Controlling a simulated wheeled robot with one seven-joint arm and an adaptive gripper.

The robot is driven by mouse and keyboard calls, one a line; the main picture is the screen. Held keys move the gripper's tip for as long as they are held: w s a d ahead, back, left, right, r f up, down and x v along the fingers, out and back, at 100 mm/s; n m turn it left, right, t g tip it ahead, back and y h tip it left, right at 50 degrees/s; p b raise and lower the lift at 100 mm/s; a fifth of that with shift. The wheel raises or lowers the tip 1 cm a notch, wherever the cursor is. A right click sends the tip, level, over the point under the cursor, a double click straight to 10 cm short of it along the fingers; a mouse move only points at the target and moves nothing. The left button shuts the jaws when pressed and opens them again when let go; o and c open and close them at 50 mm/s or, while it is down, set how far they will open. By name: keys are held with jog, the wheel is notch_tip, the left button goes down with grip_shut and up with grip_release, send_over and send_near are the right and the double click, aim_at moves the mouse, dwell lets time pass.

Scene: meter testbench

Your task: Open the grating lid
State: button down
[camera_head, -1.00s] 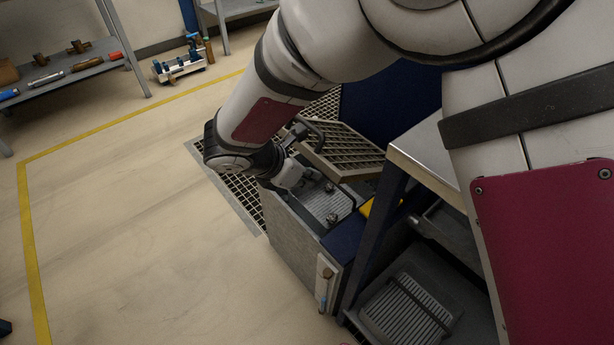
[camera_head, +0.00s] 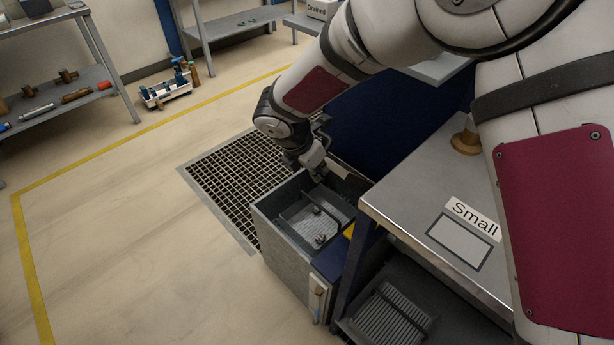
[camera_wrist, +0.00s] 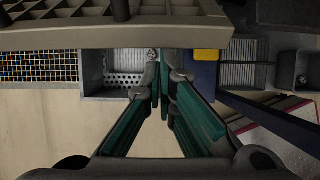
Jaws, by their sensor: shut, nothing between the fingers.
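The grating lid (camera_wrist: 60,38) spans the top of the wrist view as a beige-grey frame bar with grid bars above it. In the head view it is mostly hidden; a thin light edge (camera_head: 350,174) beside my gripper looks like part of it. The grey box (camera_head: 275,228) stands open on top, with a perforated plate and small metal knobs inside. My gripper (camera_head: 318,168) is at the box's far end; in the wrist view its green-padded fingers (camera_wrist: 163,62) are shut and empty, pointing toward the lid bar. Contact with the lid cannot be told.
A metal worktable (camera_head: 415,195) with a "Small" label stands close on the right. A blue panel (camera_head: 385,115) is behind the box. A floor grate (camera_head: 230,178) lies left of it. Open floor (camera_head: 130,250) is farther left, inside a yellow line.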

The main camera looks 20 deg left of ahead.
jog(key=w+d+r+p, duration=0.3)
jog(key=w+r+p, duration=0.1)
jog(key=w+r, duration=0.3)
jog(key=shift+w+d+p, duration=0.3)
jog(key=shift+w+d, duration=0.1)
jog(key=shift+w, duration=0.6)
